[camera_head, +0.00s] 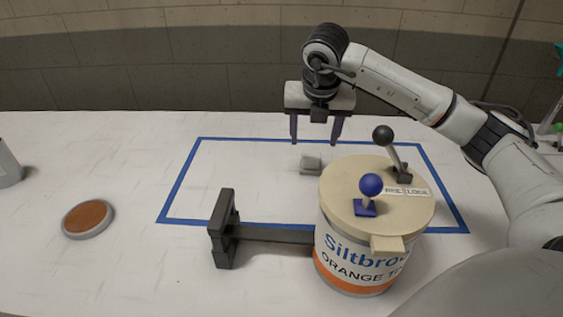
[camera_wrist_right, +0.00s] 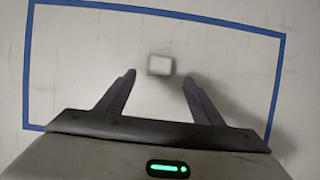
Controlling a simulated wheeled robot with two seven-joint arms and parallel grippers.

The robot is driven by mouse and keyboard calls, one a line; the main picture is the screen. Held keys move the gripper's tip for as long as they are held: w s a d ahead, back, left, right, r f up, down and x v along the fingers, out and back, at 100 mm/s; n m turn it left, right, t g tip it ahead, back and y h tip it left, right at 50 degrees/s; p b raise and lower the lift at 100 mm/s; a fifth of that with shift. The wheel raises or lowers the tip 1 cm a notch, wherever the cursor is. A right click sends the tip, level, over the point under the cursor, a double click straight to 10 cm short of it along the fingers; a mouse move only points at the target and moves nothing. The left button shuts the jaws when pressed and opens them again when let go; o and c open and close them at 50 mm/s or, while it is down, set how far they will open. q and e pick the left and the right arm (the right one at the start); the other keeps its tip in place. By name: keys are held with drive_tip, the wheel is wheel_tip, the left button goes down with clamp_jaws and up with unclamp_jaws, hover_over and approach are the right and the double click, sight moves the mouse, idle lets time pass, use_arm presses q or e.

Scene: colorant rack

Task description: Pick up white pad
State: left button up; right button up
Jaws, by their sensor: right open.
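The white pad (camera_head: 311,164) is a small pale block lying on the table inside the blue outline, just behind the large can. In the right wrist view the pad (camera_wrist_right: 160,65) lies ahead of the two fingertips, roughly centred between them. My right gripper (camera_head: 315,141) is open and empty, pointing down above the table, slightly behind and above the pad. Its dark fingers also show in the right wrist view (camera_wrist_right: 159,75), with nothing between them touching either finger. My left gripper is in neither view.
A large can (camera_head: 362,254) with a beige lid, a blue-knobbed lever (camera_head: 371,186) and a black-knobbed lever (camera_head: 384,136) stands in front of the pad. A dark bracket (camera_head: 225,229) adjoins it. A round brown-topped disc (camera_head: 88,218) lies left. The table's left-middle is clear.

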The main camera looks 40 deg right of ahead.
sight(312, 153)
drive_tip(key=x, duration=0.4)
drive_tip(key=shift+f, duration=0.15)
drive_tip(key=p+x, duration=0.1)
drive_tip(key=x, duration=0.3)
drive_tip(key=shift+w+d, duration=0.25)
drive_tip(key=shift+d, duration=0.05)
drive_tip(key=shift+w+d+f, duration=0.1)
drive_tip(key=shift+w+f, duration=0.05)
drive_tip(key=shift+f, duration=0.3)
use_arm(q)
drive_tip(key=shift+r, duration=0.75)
use_arm(e)
drive_tip(key=c, duration=1.1)
drive_tip(key=shift+r, duration=0.1)
